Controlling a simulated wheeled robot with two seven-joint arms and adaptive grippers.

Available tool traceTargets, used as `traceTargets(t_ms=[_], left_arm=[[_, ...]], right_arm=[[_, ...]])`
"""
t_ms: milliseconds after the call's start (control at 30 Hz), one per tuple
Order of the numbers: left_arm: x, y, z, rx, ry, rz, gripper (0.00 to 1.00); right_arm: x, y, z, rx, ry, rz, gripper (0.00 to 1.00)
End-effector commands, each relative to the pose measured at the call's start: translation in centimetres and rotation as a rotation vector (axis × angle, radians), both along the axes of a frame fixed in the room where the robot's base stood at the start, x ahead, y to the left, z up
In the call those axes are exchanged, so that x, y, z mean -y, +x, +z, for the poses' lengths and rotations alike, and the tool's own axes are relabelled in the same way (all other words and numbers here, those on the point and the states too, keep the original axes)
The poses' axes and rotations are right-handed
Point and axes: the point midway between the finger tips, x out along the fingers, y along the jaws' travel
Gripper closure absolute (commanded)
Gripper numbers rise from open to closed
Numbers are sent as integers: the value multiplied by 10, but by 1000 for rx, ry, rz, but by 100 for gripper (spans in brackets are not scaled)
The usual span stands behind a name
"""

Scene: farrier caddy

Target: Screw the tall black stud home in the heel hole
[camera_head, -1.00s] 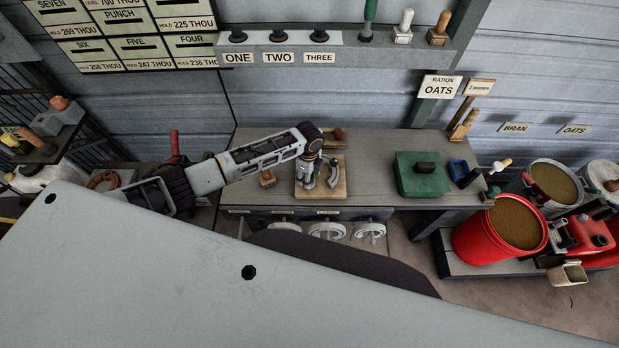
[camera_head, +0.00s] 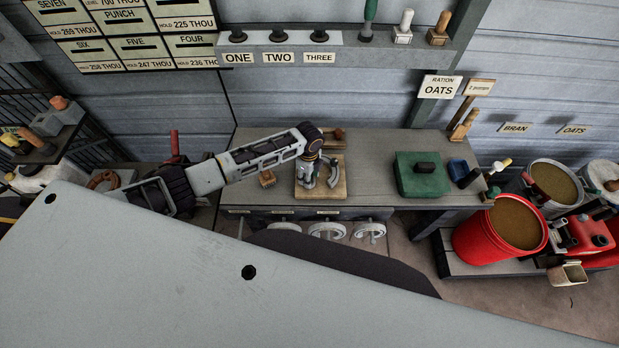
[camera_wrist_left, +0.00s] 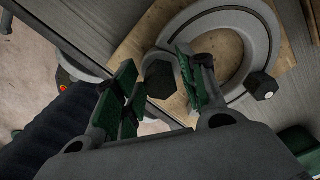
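A grey horseshoe (camera_wrist_left: 268,40) lies on a wooden board (camera_wrist_left: 128,50) on the bench, and the board also shows in the head view (camera_head: 338,191). My left gripper (camera_wrist_left: 158,88) points down over the shoe's near end. Its green-padded fingers stand apart on either side of a black hexagonal stud head (camera_wrist_left: 160,82). The right finger looks close to the stud; a gap shows on the left side. How deep the stud sits is hidden. A second black hex stud (camera_wrist_left: 263,87) sits at the shoe's other end. My right gripper is in neither view.
A green box (camera_head: 419,175) stands on the bench to the right, with a dark blue item (camera_head: 459,170) beside it. Red bucket (camera_head: 500,232) stands at right. The bench between board and green box is clear.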

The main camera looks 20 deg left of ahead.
Motion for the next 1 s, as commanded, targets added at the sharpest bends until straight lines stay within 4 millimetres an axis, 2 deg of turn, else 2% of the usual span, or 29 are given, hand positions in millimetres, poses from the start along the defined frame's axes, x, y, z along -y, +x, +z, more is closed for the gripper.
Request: traceTargets(t_ms=[367, 567, 767, 1000], left_arm=[[0, 0, 0, 0, 0, 0, 49], [0, 0, 7, 0, 0, 0, 49], [0, 1, 24, 1, 0, 1, 49], [0, 1, 56, 2, 1, -1, 49]], right_arm=[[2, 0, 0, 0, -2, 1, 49], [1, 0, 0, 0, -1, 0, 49], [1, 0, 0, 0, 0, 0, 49], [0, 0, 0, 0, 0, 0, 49]])
